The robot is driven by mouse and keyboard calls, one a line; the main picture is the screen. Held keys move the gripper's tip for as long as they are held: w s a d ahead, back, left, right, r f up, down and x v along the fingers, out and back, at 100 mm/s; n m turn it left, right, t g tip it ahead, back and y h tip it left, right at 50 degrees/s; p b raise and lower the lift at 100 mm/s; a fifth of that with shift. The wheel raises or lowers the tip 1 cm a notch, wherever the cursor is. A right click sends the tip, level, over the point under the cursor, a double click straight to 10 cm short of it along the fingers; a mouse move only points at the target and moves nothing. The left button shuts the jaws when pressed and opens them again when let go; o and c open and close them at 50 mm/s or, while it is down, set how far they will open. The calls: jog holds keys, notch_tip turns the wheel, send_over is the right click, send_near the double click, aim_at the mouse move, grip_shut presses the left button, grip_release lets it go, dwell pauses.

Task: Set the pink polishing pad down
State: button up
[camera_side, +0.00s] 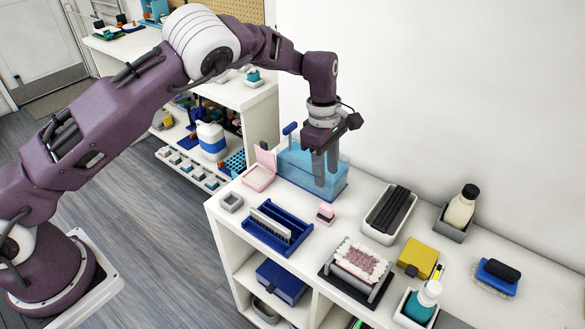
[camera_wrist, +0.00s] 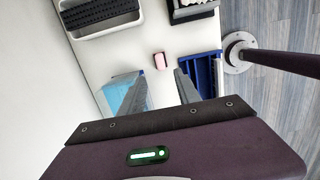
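The pink polishing pad (camera_side: 325,212) is a small pink block with a darker red lower part. It rests on the white tabletop, between the blue slotted rack and the grey tray. In the wrist view the pad (camera_wrist: 160,61) lies just beyond the fingertips, clear of both. My gripper (camera_side: 325,182) hangs pointing down beside the clear blue box, above and behind the pad. In the wrist view my gripper (camera_wrist: 163,78) has its fingers spread apart, with nothing between them.
The clear blue box (camera_side: 296,163) and an open pink case (camera_side: 258,178) stand behind the pad. The blue rack (camera_side: 262,236) is to its left. Bare tabletop surrounds the pad.

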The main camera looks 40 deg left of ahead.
jog(key=s+a+r+m+t, duration=0.1)
jog(key=s+a+r+m, duration=0.1)
jog(key=s+r, duration=0.35)
jog(key=s+a+r+m+h, duration=0.1)
jog(key=s+a+r+m, duration=0.2)
jog(key=r, duration=0.6)
jog(key=s+a+r+m+t, duration=0.1)
jog(key=s+a+r+m, duration=0.1)
jog(key=s+r, duration=0.45)
jog(key=s+a+m+t+y, duration=0.1)
jog(key=s+m, duration=0.4)
jog(key=s, duration=0.5)
jog(key=s+a+r+m+t+y, duration=0.1)
jog(key=s+a+m, duration=0.3)
jog(key=s, duration=0.7)
jog(key=shift+s+r+m+t, duration=0.2)
jog(key=shift+m+t, duration=0.6)
jog(key=shift+m, duration=0.2)
